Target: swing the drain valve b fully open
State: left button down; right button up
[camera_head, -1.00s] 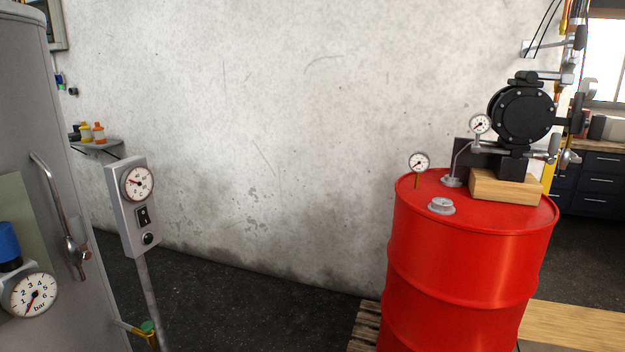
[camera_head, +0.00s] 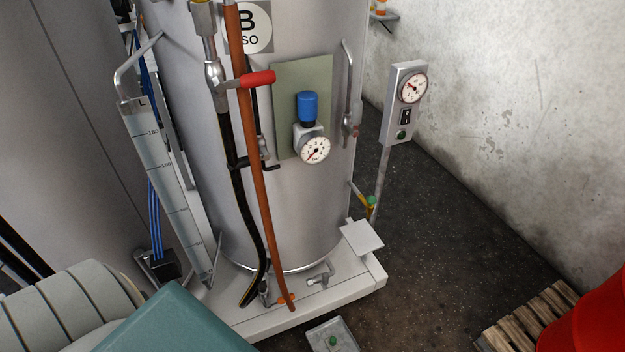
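A grey tank (camera_head: 305,215) marked B stands in the middle of the view on a pale plinth. A red lever (camera_head: 257,78) sits higher, on the pipe at the tank's front. No label tells which of these is drain valve b, and the small low parts are hard to read for open or shut. Neither of my grippers is in view.
A gauge post (camera_head: 404,105) stands right of the tank. A level scale (camera_head: 165,180) leans at its left. A small floor box (camera_head: 331,337) lies in front. A pallet (camera_head: 530,312) and red drum (camera_head: 592,318) are at lower right. Dark floor (camera_head: 450,240) between is clear.

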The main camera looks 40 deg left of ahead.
aim_at(326, 275)
jog(key=u, duration=0.95)
